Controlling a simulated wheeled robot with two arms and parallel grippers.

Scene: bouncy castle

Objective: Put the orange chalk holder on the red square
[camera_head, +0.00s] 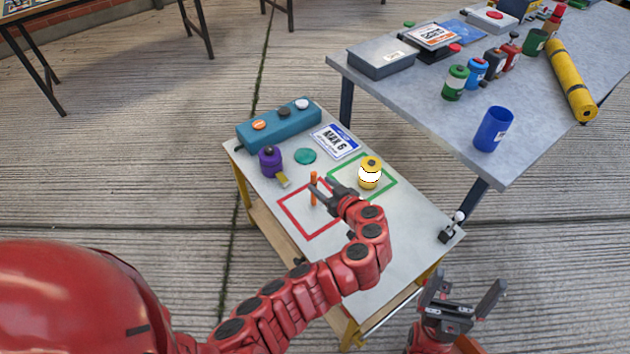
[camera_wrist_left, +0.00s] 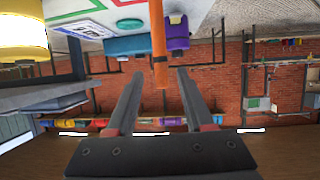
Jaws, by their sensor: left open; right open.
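The orange chalk holder (camera_head: 313,190) is a thin upright stick. In the head view its lower end appears inside the red square (camera_head: 292,222), an outline on the small table. My left gripper (camera_head: 322,186) is open with its fingertips right at the holder. In the left wrist view, which is upside down, the holder (camera_wrist_left: 158,45) shows between and just beyond the two open fingers (camera_wrist_left: 158,78), with a gap on each side. Its base is cut off there. My right gripper (camera_head: 465,285) is open and empty, low beside the small table's front right corner.
A larger cluttered table (camera_head: 430,100) stands behind at right.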

